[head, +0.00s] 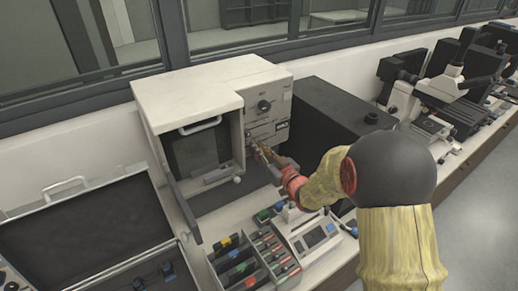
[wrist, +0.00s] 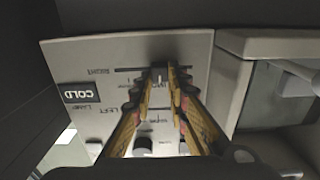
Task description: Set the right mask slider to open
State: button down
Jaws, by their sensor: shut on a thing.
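The press (head: 190,95) is a beige cabinet with an open chamber and a control panel (head: 275,112). My gripper (head: 262,152) reaches the lower part of that panel. In the wrist view the panel appears upside down, with a slot marked RIGHT (wrist: 122,70). The right mask slider's small knob (wrist: 160,76) is in this slot. My gripper's yellow fingers (wrist: 158,82) are closed around the knob, one on each side. The fingers hide part of the slot and its end markings, so I cannot read the slider's setting. A LEFT label shows on the panel too.
A dark box (head: 335,120) stands close to the right of the press. Microscopes (head: 440,95) are farther right. A rack of coloured slides (head: 240,262) and a small device (head: 318,238) sit in front. An open black case (head: 85,235) lies at left.

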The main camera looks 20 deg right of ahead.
jog(key=a, duration=0.1)
jog(key=s+a+b, duration=0.1)
jog(key=a, duration=0.1)
jog(key=shift+a, duration=0.2)
jog(key=c, duration=1.8)
grip_release()
jog(key=shift+s+a, duration=0.1)
jog(key=shift+a, duration=0.05)
jog(key=shift+c, duration=0.2)
jog(key=shift+o, duration=0.6)
jog(key=shift+d, duration=0.2)
